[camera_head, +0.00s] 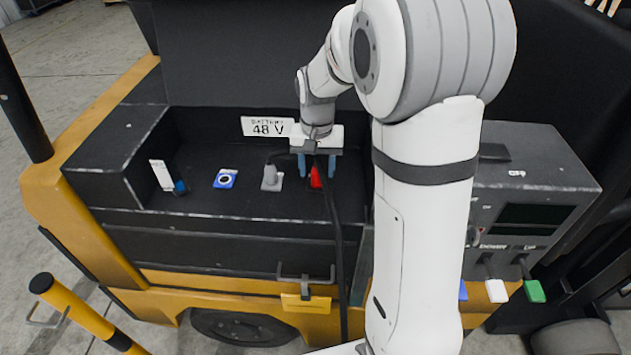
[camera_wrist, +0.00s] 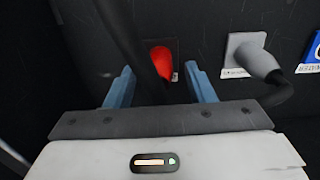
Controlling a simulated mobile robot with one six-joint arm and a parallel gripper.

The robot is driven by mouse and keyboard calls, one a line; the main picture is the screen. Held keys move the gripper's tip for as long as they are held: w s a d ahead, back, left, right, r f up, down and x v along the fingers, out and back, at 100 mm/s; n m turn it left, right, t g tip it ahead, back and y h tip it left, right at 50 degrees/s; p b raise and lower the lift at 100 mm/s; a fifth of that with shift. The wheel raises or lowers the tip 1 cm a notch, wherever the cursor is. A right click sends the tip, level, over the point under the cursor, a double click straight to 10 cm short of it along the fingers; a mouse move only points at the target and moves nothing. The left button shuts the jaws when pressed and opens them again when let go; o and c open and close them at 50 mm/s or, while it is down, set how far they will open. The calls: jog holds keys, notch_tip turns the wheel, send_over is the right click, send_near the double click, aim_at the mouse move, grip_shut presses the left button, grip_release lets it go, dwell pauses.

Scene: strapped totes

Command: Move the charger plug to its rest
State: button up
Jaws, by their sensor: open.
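A grey plug (camera_head: 270,176) with a black cable sits against a light plate in the dark recess. It also shows at the right of the wrist view (camera_wrist: 252,58), where its cable bends down beside my gripper; I take it as the charger plug. My gripper (camera_head: 311,173) is open, with its blue fingers apart. A red piece (camera_wrist: 162,63) lies between the finger lines in the wrist view; I see no contact. The plug is outside the fingers. Which thing is the rest is unclear; a blue plate with a round mark (camera_head: 225,178) is left of the plug.
A white tag with a blue piece (camera_head: 165,176) is at the recess's left. A white battery sign (camera_head: 268,127) is on the back wall. A black cable (camera_head: 338,260) hangs down the front. A grey control box (camera_head: 530,190) with levers stands right of my arm.

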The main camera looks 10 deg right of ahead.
aim_at(317, 159)
notch_tip(317, 159, down, 2)
jog(key=shift+f+b, duration=0.2)
jog(key=shift+b, duration=0.3)
jog(key=shift+c, duration=0.3)
dwell(0.4)
grip_shut()
jog(key=shift+r, duration=0.1)
dwell(0.3)
jog(key=shift+r+p, duration=2.2)
jog(key=shift+r, duration=0.8)
jog(key=shift+r+p, duration=2.05)
jog(key=shift+r, duration=0.9)
